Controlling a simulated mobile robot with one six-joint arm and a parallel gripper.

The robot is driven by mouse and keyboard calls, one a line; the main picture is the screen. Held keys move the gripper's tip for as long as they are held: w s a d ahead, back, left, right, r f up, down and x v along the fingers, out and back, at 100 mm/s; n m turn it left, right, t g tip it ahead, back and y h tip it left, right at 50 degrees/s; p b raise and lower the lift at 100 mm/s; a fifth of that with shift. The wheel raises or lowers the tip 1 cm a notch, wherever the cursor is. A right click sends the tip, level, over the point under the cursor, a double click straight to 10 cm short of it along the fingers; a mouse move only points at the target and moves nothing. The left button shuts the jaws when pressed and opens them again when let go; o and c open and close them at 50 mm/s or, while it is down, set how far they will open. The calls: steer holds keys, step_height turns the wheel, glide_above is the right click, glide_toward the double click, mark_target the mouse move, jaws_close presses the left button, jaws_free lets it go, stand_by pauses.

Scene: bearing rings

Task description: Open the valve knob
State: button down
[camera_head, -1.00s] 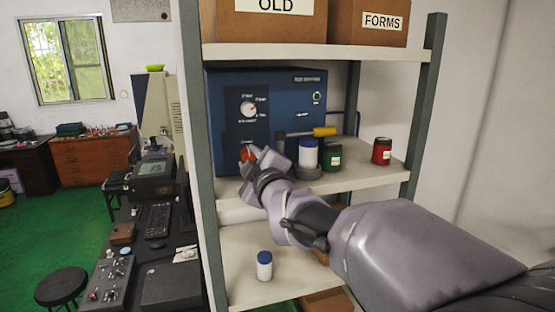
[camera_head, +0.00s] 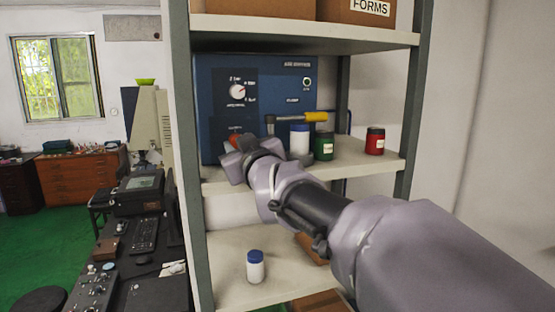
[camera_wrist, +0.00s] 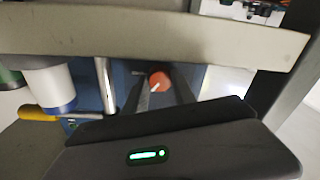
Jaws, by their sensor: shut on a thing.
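The blue control box (camera_head: 207,110) stands on the middle shelf, with a white dial (camera_head: 237,91) on its upper front. The orange-red valve knob (camera_head: 234,140) sits low on its front, mostly hidden behind my gripper in the head view. In the wrist view the round knob (camera_wrist: 160,79) shows a pale line across its face. My gripper (camera_head: 235,152) is at the knob. In the wrist view its two dark fingers (camera_wrist: 162,92) lie on either side of the knob, shut on it.
A shelf board (camera_head: 300,32) lies above and a grey post (camera_head: 180,130) stands left.

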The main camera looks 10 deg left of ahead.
steer(key=m+b, duration=0.2)
steer(key=m, duration=0.1)
steer(key=m+b, duration=0.2)
steer(key=shift+f+m+t+b, duration=0.2)
steer(key=shift+m+t+b, duration=0.1)
steer(key=shift+m, duration=0.1)
steer(key=shift+r+m+h+b, duration=0.15)
steer(key=shift+m+h+b, duration=0.15)
steer(key=shift+m, duration=2.2)
steer(key=c, duration=1)
jaws_free()
steer(key=shift+c, duration=0.2)
steer(key=b+v, duration=0.1)
steer(key=v, duration=1.6)
steer(key=shift+s, duration=0.25)
